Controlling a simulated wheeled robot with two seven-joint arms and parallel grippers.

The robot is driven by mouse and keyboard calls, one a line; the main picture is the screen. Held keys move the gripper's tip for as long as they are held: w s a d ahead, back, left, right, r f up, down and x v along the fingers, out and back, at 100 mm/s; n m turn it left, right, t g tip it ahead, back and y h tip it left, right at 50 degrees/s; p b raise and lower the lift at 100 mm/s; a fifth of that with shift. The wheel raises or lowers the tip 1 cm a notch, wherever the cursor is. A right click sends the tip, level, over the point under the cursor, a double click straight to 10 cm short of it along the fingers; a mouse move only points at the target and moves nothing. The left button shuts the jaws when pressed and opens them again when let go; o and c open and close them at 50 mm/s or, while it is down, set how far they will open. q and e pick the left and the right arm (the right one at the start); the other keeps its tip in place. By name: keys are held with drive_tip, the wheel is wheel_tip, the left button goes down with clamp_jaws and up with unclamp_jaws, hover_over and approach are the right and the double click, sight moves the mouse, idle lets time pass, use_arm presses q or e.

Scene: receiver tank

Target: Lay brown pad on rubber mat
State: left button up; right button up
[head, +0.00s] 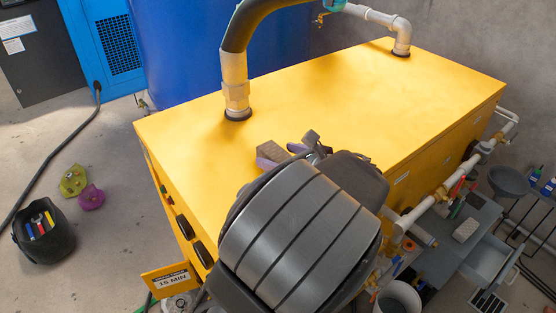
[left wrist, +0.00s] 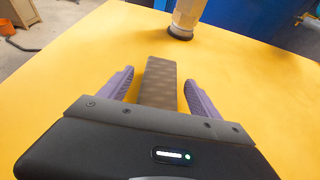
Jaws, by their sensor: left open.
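The brown pad (head: 270,149) is a dark, textured block on the yellow cabinet top (head: 330,95). My left gripper (head: 281,153), with purple fingers, is low over the top beside it. In the left wrist view, the pad (left wrist: 158,80) lies between the two fingers of the open gripper (left wrist: 159,77), its near end hidden by the gripper body. I cannot pick out the rubber mat in either view. My right gripper is not in view.
A pipe (head: 235,85) rises from the cabinet top beyond the pad; another elbow pipe (head: 402,38) stands at the far corner. A grey bench (head: 455,245) with small items and a drawer (head: 490,258) is at right. A black bucket (head: 42,232) stands on the left floor.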

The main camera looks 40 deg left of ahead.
use_arm(q)
drive_tip(key=shift+w+a+f, duration=0.15)
drive_tip(key=shift+a+f, duration=0.05)
drive_tip(key=shift+a, duration=0.25)
drive_tip(key=shift+c, duration=0.4)
clamp_jaws()
idle(0.4)
drive_tip(key=shift+r, duration=0.15)
wheel_tip(320, 180, up, 10)
drive_tip(key=shift+f+p, duration=0.1)
drive_tip(key=shift+p, duration=0.65)
